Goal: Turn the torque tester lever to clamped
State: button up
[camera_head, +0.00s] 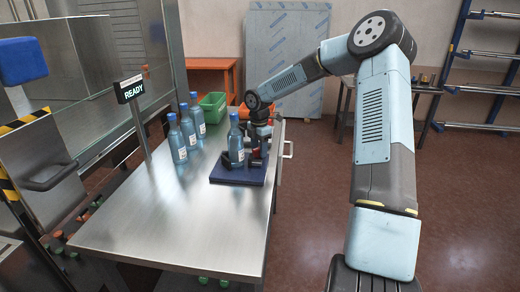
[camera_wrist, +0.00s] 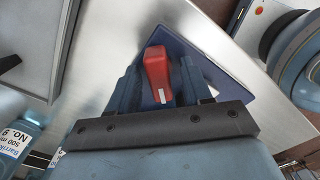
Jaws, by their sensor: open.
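The torque tester shows in the head view as a dark blue base plate (camera_head: 240,176) on the steel table, with a blue bottle (camera_head: 237,143) standing upright on it. My gripper (camera_head: 257,155) is lowered at the right side of the tester, close to the bottle. In the wrist view a red lever (camera_wrist: 157,72) with a pale mark lies between the fingers of my gripper (camera_wrist: 160,88). The fingers are open on either side of it; I cannot tell whether either touches it. The lever's pivot is hidden, and the lever cannot be made out in the head view.
Three blue bottles (camera_head: 179,142) stand on the steel table (camera_head: 165,230), left of the tester. A green bin (camera_head: 212,106) is behind them. The table's front part is clear.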

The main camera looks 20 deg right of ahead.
jog(key=c, duration=0.9)
jog(key=shift+d, duration=0.25)
grip_shut()
jog(key=shift+a, duration=0.15)
